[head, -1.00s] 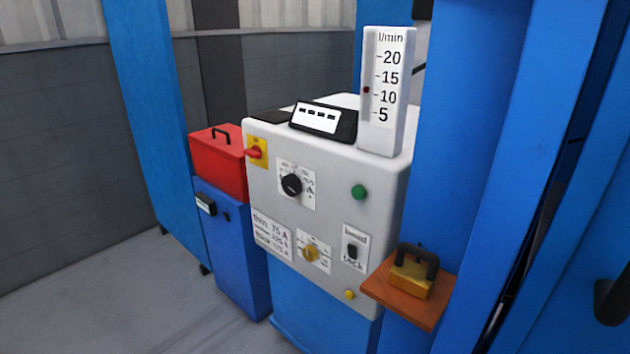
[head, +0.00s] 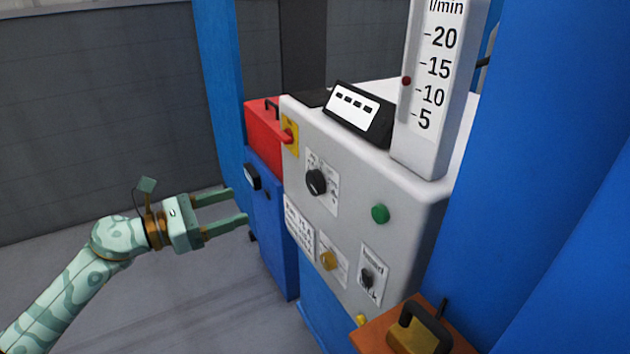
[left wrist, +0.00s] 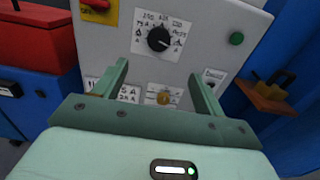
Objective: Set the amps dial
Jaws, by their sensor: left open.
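The welder's light grey front panel (head: 350,215) carries a black dial (head: 316,182) on a white printed scale; I take it as the amps dial. The dial also shows in the left wrist view (left wrist: 158,39), beyond and between my fingertips, with its scale around it. A smaller yellow knob (head: 328,260) sits lower on the panel, over another label. My left gripper (head: 240,206) is open and empty, to the left of the panel and apart from it. In the left wrist view its two fingers (left wrist: 158,75) point toward the panel. My right gripper is not in view.
A green button (head: 380,214), a black switch (head: 367,278) and a red-on-yellow switch (head: 288,136) are on the panel. A flow gauge (head: 420,130) and display (head: 355,120) stand on top. A red box (head: 263,135) is left; an orange shelf (head: 370,337) juts out at lower right.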

